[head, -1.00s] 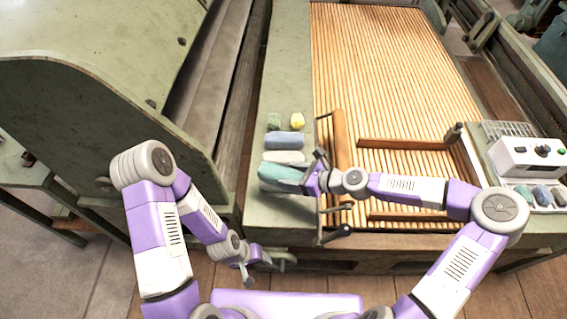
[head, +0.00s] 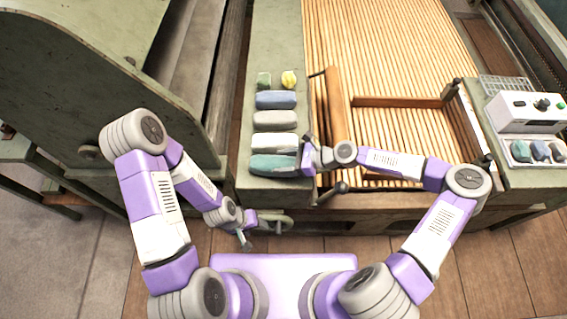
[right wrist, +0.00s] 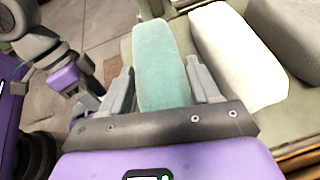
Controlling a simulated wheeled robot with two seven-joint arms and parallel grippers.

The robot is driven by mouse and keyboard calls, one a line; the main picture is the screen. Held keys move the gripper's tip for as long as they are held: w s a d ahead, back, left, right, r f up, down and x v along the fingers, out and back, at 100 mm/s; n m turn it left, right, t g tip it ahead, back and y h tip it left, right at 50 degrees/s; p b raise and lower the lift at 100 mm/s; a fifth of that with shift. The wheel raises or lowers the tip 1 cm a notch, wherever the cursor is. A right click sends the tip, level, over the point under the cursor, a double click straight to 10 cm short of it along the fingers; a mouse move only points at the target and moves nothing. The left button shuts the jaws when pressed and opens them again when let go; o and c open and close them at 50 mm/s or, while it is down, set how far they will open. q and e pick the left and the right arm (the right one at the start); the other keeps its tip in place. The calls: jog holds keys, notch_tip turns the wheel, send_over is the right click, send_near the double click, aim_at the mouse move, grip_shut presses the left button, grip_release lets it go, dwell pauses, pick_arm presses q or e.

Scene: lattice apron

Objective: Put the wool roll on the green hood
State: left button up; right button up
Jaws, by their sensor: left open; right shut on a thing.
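A teal wool roll (head: 273,165) lies across the front end of a green metal surface (head: 257,190), in line with the other rolls. My right gripper (head: 303,158) is shut on its right end. In the right wrist view the teal roll (right wrist: 160,65) sits between the two fingers; I cannot tell whether it touches the surface below. The large green hood (head: 70,95), a curved sheet-metal cover, fills the left of the head view. My left gripper (head: 245,240) is open and empty, low in front of the machine.
A white roll (head: 275,143), a grey roll (head: 275,120) and a blue roll (head: 276,99) lie behind the teal one, with small green and yellow pieces beyond. A slatted wooden bed (head: 390,60) and a white control box (head: 530,110) stand to the right.

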jog(key=shift+f, duration=0.25)
jog(key=shift+f, duration=0.15)
jog(key=o, duration=1.4)
jog(key=shift+d+r, duration=0.25)
jog(key=shift+r, duration=0.05)
jog(key=p+v, duration=0.3)
jog(key=v, duration=0.8)
jog(key=shift+s+d, duration=0.1)
jog(key=shift+d, duration=0.1)
jog(key=shift+r, duration=0.15)
